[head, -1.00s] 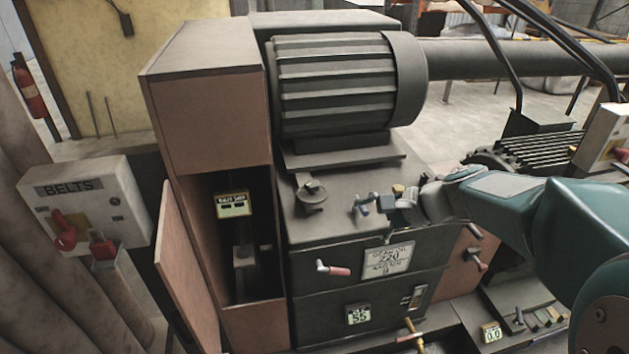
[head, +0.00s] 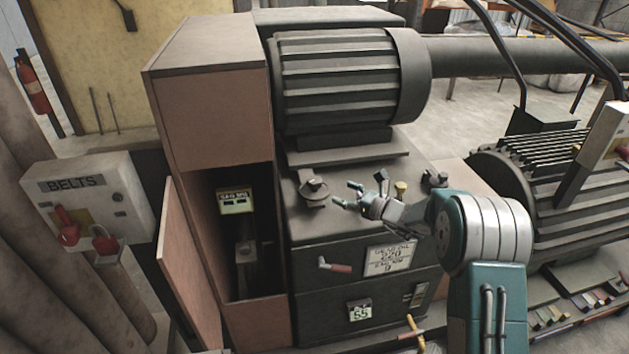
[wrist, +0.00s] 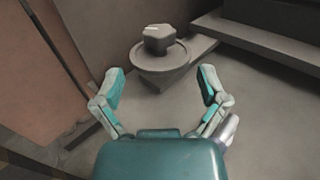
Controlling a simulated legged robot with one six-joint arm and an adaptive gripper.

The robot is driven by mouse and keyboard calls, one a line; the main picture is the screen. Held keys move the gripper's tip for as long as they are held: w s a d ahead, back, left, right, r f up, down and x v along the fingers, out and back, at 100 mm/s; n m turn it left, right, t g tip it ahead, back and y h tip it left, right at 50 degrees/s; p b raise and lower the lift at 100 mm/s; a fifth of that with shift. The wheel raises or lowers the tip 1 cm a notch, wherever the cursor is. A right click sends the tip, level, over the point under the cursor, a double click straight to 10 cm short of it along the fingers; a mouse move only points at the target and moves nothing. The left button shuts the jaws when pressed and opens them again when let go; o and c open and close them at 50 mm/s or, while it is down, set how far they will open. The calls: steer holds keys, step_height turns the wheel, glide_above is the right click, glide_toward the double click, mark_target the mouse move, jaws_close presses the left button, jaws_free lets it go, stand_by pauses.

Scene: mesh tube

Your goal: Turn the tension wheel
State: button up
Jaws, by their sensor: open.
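A small dark round wheel with a raised block-like knob (head: 313,187) sits on the flat top of the machine cabinet, in front of the big ribbed motor. It is the likely tension wheel, though no label shows on it. In the wrist view the wheel (wrist: 160,62) is ahead, at the top centre. My gripper (head: 348,195) is just right of the wheel, low over the cabinet top. Its teal and grey fingers are spread, with nothing between them. In the wrist view the fingertips (wrist: 161,74) are on either side of the wheel's near edge, apparently not touching it.
The ribbed motor (head: 345,85) stands behind the wheel. A red-handled crank (head: 334,267) is on the cabinet front. An open cabinet door (head: 187,265) and a BELTS switch box (head: 90,205) are left.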

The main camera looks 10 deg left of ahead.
mark_target(321, 183)
steer(key=x, duration=0.9)
steer(key=shift+a, duration=0.15)
steer(key=c, duration=1.2)
